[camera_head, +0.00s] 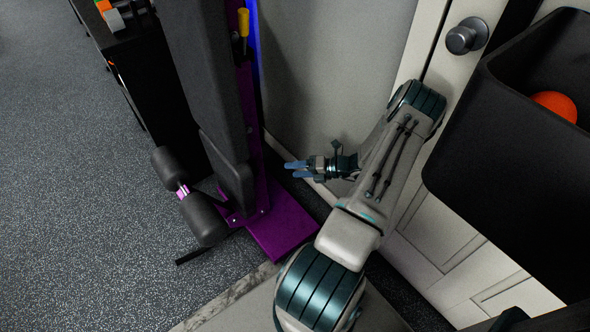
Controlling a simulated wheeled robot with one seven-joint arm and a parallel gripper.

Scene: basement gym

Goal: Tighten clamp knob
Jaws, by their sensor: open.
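No part is clearly recognizable as the clamp knob. A yellow handle (243,24) with a dark lower end stands upright on the purple frame of a padded bench (205,70), near the top of the view. It could be the knob, but I cannot tell. My gripper (294,169) points left, its bluish fingers apart with nothing between them. It is well below and to the right of the yellow handle, close to the right side of the purple frame (285,222) and apart from it in the picture.
Dark foam rollers (205,219) stick out at the bench's lower left. A door with a round dark knob (467,37) stands at right. A black bin (505,165) with an orange ball (555,104) is at far right. Speckled floor (70,200) is open at left.

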